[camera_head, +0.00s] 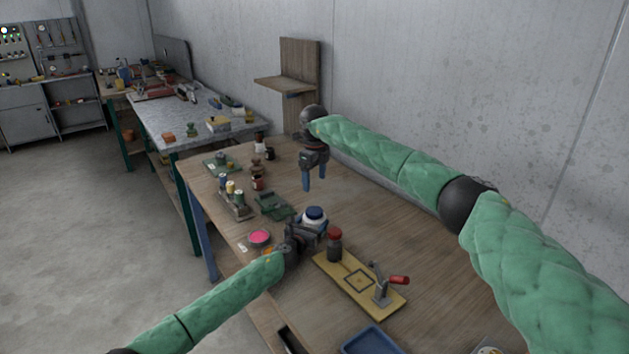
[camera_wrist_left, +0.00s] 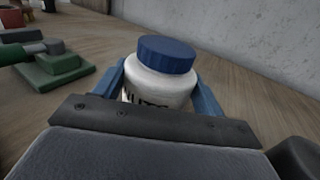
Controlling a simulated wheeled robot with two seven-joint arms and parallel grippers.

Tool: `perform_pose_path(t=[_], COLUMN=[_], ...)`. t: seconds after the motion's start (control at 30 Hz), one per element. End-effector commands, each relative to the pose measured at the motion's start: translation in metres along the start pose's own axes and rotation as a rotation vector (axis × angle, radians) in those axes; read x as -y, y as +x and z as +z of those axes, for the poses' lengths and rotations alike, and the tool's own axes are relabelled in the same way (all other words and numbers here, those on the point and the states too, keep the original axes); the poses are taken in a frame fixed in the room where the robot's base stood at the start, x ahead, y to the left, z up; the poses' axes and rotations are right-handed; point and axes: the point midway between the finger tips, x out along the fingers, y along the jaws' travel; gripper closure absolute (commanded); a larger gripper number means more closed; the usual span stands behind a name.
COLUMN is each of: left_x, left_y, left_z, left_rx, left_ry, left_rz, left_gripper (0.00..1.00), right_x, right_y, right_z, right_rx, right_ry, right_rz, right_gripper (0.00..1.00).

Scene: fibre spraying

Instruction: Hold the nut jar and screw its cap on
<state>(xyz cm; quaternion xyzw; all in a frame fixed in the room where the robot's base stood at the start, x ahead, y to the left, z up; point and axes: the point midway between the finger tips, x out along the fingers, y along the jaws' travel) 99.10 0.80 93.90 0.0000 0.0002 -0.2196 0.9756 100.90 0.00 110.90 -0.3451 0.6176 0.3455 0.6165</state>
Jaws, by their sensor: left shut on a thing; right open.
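The nut jar (camera_wrist_left: 160,84) is white with dark lettering and has a blue cap (camera_wrist_left: 167,54) on its top, which looks level in the left wrist view. In the head view the blue cap (camera_head: 315,213) shows above my left gripper (camera_head: 308,232), which is shut on the jar from the near side and hides most of its body. Whether the cap is tight cannot be told. My right gripper (camera_head: 313,172) is open and empty, pointing down above the table, farther back than the jar and apart from it.
A yellow board (camera_head: 345,285) with a red-handled clamp and a red-capped dark jar (camera_head: 334,245) stand right of the nut jar. A pink dish (camera_head: 259,238), a green tool (camera_head: 273,206) and a rack of bottles (camera_head: 235,203) are to its left. The table's back right is clear.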

Motion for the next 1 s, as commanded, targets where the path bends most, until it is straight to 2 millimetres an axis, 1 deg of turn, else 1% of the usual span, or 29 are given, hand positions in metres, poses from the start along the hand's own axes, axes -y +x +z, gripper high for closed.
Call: perform_pose_path(t=[0.07, 0.1, 0.17, 0.2, 0.23, 0.5, 0.63, 0.77, 1.0], left_x=[0.000, 0.000, 0.000, 0.000, 0.000, 0.000, -0.001, -0.001, -0.001], left_y=[0.000, 0.000, 0.000, 0.000, 0.000, -0.001, -0.006, -0.021, -0.054], left_z=[0.000, 0.000, 0.000, 0.000, 0.000, 0.000, -0.001, -0.002, -0.003], left_rx=[0.000, 0.000, 0.000, 0.000, 0.000, 0.000, 0.000, 0.000, -0.001], left_ry=[0.000, 0.000, 0.000, 0.000, 0.000, 0.000, 0.001, 0.002, 0.000], left_rz=[0.000, 0.000, 0.000, 0.000, 0.000, 0.000, 0.000, -0.001, -0.001], left_gripper=[0.94, 0.26, 0.15, 0.07, 0.05, 0.05, 0.05, 0.05, 0.05], right_x=[0.000, 0.000, 0.000, 0.000, 0.000, 0.000, 0.000, 0.000, 0.000], right_y=[0.000, 0.000, 0.000, 0.000, 0.000, 0.001, 0.002, 0.004, 0.010], right_z=[0.000, 0.000, 0.000, 0.000, 0.000, 0.000, 0.000, 0.000, 0.000], right_rx=[0.000, 0.000, 0.000, 0.000, 0.000, 0.000, 0.000, 0.000, 0.000], right_ry=[0.000, 0.000, 0.000, 0.000, 0.000, 0.000, 0.000, 0.000, 0.000], right_rz=[0.000, 0.000, 0.000, 0.000, 0.000, 0.000, 0.000, 0.000, 0.000], right_gripper=[0.22, 0.22, 0.22, 0.22, 0.22, 0.22, 0.22, 0.22, 0.22])
